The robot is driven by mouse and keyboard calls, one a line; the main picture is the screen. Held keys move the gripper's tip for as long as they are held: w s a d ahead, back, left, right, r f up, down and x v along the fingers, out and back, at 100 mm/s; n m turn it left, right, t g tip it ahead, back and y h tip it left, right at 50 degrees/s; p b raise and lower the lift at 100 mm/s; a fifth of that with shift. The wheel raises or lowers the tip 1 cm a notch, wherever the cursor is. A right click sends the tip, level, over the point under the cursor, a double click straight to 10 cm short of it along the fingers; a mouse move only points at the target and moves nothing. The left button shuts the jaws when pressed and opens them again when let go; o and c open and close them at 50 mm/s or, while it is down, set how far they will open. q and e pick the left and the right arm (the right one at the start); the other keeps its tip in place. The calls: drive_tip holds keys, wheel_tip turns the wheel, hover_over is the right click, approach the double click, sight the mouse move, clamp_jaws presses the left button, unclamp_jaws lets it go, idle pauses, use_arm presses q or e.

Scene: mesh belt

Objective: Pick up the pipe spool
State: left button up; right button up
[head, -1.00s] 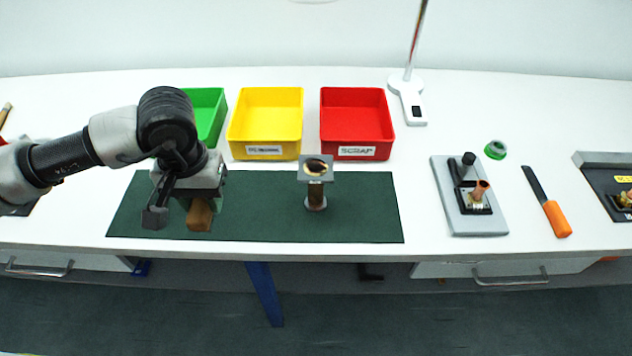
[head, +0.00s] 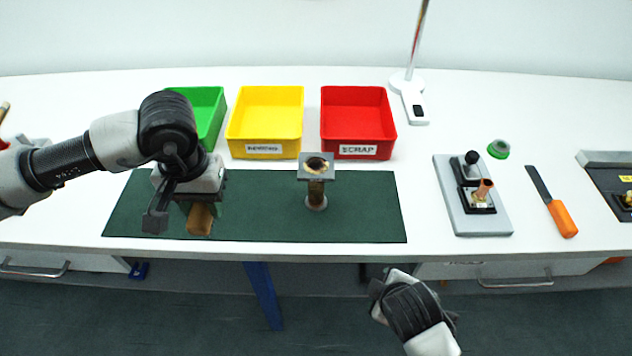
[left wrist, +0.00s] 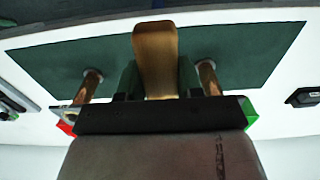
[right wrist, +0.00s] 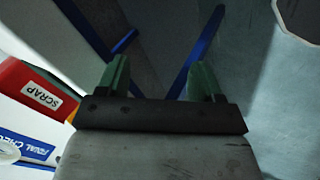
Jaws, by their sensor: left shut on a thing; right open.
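The pipe spool (head: 317,188) stands upright on the green mat, a brownish pipe with a square top flange and round foot. It also shows in the left wrist view (left wrist: 85,90), left of the gripper and apart from it. A second copper pipe (left wrist: 209,78) stands right of the gripper there; in the head view the left gripper hides it. My left gripper (left wrist: 158,82) is shut on a brown, wood-coloured piece (left wrist: 155,50) over the mat. My right gripper (right wrist: 160,80) is open and empty, low in front of the bench; its fingertips are unclear in the head view.
Green (head: 205,105), yellow (head: 264,112) and red (head: 358,112) bins stand behind the mat (head: 260,215). To the right are a grey fixture board (head: 455,215), a green ring (head: 498,149) and an orange-handled tool (head: 561,217). The mat right of the spool is clear.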

wheel_tip(320, 180, up, 6)
drive_tip(key=a+f+n+t, duration=0.1)
drive_tip(key=n, duration=0.1)
drive_tip(key=n+t+y, duration=0.2)
drive_tip(key=n+t, duration=0.3)
drive_tip(key=n, duration=1.5)
approach(318, 196)
drive_tip(key=shift+s+d+f, duration=0.4)
drive_tip(key=shift+f, duration=0.15)
drive_tip(key=n, duration=0.1)
drive_tip(key=a+n+t, duration=0.1)
drive_tip(key=shift+w+r+n, duration=0.2)
drive_tip(key=shift+r+n, duration=0.1)
drive_tip(key=shift+n, duration=0.1)
drive_tip(key=shift+w+a+f, duration=0.1)
drive_tip(key=shift+w, duration=0.15)
drive_tip(key=x, duration=0.5)
drive_tip(key=shift+w, duration=0.1)
drive_tip(key=shift+f+p+x, duration=0.15)
drive_tip(key=shift+x, duration=1.4)
drive_tip(key=shift+f+p+x, duration=0.15)
drive_tip(key=shift+x, duration=1.45)
drive_tip(key=shift+r, duration=0.1)
clamp_jaws()
